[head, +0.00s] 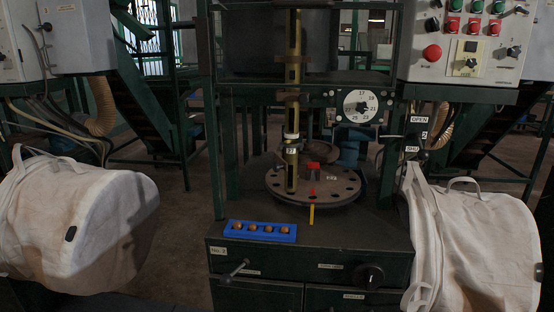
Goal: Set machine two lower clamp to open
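Machine two, a dark green cabinet with a "No. 2" label (218,250), stands in the middle. On its right side are an "OPEN" label (419,120) and, below it, a label reading "SHU" (412,149), partly covered. A dark lever with a black knob (422,155) is beside the lower label; I cannot tell for certain that it is the lower clamp's. A black rotary knob (370,276) and a small T-shaped handle (233,272) are on the front, with labels too small to read.
A blue tray (260,231) with several round brown pieces, a round perforated plate (330,194) and a brass column (292,100) are on the machine. A control panel (465,40) is above right.

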